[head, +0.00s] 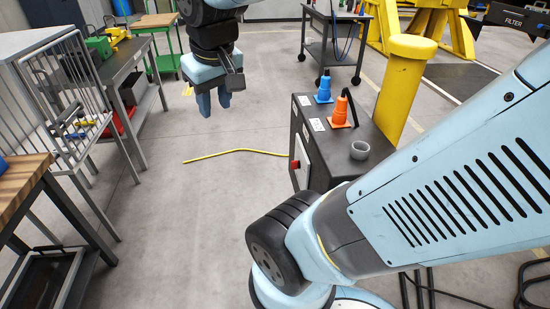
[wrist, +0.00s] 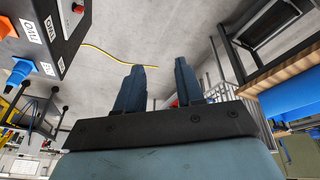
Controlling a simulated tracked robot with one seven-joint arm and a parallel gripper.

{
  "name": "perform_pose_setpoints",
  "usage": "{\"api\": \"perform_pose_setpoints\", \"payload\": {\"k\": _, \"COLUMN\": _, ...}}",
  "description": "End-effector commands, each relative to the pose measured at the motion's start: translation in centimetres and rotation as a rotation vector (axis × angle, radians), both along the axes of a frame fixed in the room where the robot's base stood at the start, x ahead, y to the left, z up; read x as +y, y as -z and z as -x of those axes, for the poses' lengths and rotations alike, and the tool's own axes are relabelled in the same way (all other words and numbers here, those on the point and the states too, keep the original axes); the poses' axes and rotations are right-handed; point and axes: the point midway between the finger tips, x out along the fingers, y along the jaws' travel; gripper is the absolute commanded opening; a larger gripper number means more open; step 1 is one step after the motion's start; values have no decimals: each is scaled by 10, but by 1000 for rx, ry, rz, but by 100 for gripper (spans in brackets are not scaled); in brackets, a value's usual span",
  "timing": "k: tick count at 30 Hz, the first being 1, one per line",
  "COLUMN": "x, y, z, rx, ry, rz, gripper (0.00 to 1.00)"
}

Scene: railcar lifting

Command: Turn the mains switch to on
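A dark control cabinet (head: 335,152) stands right of centre in the head view. On its left face is a pale plate with a small red part (head: 295,165), seen nearly edge-on, which looks like the mains switch. In the wrist view the red part (wrist: 78,8) shows at the top left edge, partly cut off, and its setting cannot be read. My gripper (head: 214,102) hangs in the air left of the cabinet, fingers pointing down, apart from it. In the wrist view its two blue fingers (wrist: 159,65) are spread with nothing between them.
A blue cone-shaped piece (head: 323,90), an orange one (head: 340,112) and a grey cup (head: 360,150) stand on the cabinet top. A yellow post (head: 403,80) rises behind it. A yellow hose (head: 235,151) lies on open floor. A wire cage (head: 70,95) and benches line the left.

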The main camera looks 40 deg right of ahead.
Motion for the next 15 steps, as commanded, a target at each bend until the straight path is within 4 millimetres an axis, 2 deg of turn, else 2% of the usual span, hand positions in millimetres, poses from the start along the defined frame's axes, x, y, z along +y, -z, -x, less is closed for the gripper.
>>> {"api": "perform_pose_setpoints", "payload": {"k": 3, "x": -9, "y": 17, "z": -18, "rx": 108, "ry": -20, "rz": 46, "gripper": 37}}
{"api": "perform_pose_setpoints", "payload": {"k": 15, "x": -42, "y": 74, "z": -66, "rx": 444, "ry": -98, "rz": 206, "gripper": 37}}
